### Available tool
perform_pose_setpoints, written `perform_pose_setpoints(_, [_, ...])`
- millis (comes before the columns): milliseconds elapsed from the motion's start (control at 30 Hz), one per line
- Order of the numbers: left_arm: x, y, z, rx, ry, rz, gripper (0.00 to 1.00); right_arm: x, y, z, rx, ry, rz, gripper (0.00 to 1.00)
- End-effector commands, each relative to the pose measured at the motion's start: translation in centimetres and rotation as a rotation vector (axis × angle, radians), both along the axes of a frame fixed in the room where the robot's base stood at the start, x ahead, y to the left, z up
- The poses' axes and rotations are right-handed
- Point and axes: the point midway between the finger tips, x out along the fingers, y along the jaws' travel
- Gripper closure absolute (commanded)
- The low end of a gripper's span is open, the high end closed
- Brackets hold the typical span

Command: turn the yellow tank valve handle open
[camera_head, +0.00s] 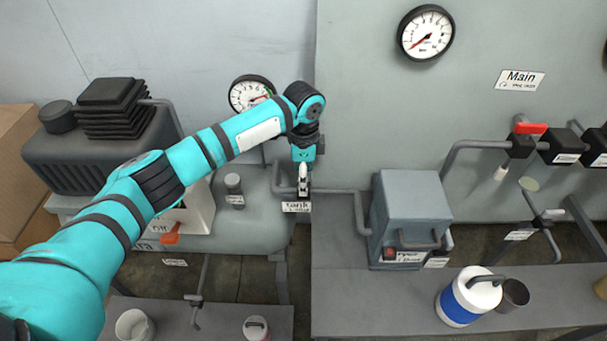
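My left arm reaches in from the left, and its gripper (304,186) points down at the pipework just above the white "tank" label (296,207). The gripper covers the spot where the tank valve sits, so I see no yellow handle. I cannot tell whether the gripper touches a handle or whether its fingers are open or shut. My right gripper is not in view.
A pressure gauge (250,94) is behind my arm; another (425,33) is on the wall. A red-handled valve (530,128) is at right. A grey box (411,212) stands on the bench (355,300), near a blue-and-white jug (466,300). An orange lever (171,237) is below my arm.

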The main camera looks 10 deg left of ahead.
Motion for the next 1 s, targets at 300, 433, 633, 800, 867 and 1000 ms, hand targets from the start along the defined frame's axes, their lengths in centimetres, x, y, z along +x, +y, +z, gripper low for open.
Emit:
perform_pose_setpoints(300, [0.0,0.0,0.1,0.000,0.000,0.000,0.74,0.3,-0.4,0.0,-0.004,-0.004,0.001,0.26])
perform_pose_setpoints(433, [0.0,0.0,0.1,0.000,0.000,0.008,0.74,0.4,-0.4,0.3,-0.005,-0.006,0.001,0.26])
perform_pose_setpoints(633, [0.0,0.0,0.5,-0.001,0.003,0.070,0.74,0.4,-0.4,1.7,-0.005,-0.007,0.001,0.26])
perform_pose_setpoints(800, [-0.1,-0.1,0.7,-0.002,0.005,0.179,0.74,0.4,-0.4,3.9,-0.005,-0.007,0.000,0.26])
perform_pose_setpoints(867, [-0.1,-0.1,0.8,-0.001,0.004,0.228,0.74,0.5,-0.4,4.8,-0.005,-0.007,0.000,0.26])
perform_pose_setpoints(1000, [-0.1,-0.1,0.8,-0.002,0.005,0.357,0.74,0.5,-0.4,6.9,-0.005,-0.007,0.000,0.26])
